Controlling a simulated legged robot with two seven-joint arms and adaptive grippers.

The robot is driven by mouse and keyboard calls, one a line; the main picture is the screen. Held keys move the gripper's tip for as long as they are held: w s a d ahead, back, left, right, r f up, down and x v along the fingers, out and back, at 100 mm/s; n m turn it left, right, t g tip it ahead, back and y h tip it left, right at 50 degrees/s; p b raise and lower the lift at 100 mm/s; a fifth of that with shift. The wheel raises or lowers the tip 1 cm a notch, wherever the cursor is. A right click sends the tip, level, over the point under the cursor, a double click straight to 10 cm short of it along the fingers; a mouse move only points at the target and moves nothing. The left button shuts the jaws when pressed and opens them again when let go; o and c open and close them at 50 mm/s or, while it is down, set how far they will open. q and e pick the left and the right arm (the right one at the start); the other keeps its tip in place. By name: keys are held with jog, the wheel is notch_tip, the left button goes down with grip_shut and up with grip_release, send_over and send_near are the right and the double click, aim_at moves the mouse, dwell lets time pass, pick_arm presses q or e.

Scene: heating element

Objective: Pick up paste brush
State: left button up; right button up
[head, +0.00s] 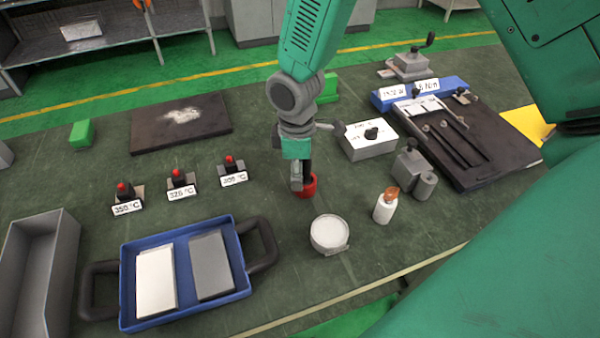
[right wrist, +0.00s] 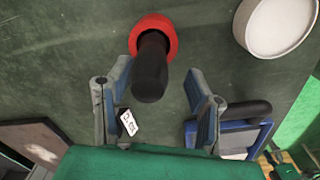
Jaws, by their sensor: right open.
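The paste brush appears to be the upright black handle (right wrist: 150,70) standing in a red round holder (right wrist: 155,28) in the right wrist view. In the head view the red holder (head: 309,187) sits on the dark green table, partly hidden behind my right gripper (head: 298,182). My right gripper (right wrist: 158,78) is open, with its two fingers apart. The handle's near end shows between the fingertips, and I see no finger closed on it. The brush's lower end is hidden in the holder. My left gripper is not in view.
A round white-topped container (head: 329,233) and a white bottle (head: 385,206) stand close in front and right of the holder. A white box with a knob (head: 368,142) is behind right. Red-topped switches (head: 180,181) and a blue tray (head: 184,270) are left. Table between them is clear.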

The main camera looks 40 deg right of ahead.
aim_at(312, 177)
jog(key=shift+a+f, duration=0.1)
jog(key=shift+f, duration=0.35)
jog(key=shift+d+f, duration=0.15)
jog(key=shift+d, duration=0.05)
jog(key=d, duration=0.3)
jog(key=shift+d+f, duration=0.15)
jog(key=shift+f, duration=0.1)
jog(key=c, duration=0.6)
jog(key=shift+d, duration=0.15)
grip_shut()
jog(key=shift+s, duration=0.1)
jog(key=a, duration=0.2)
jog(key=shift+w+a+r, duration=0.2)
jog(key=shift+a+r, duration=0.05)
jog(key=shift+a, duration=0.1)
jog(key=r, duration=0.6)
jog(key=d+r, duration=0.1)
jog(key=r, duration=0.2)
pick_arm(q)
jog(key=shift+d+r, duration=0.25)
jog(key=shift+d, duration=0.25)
pick_arm(e)
jog(key=shift+a+r, duration=0.25)
jog(key=shift+r, duration=0.2)
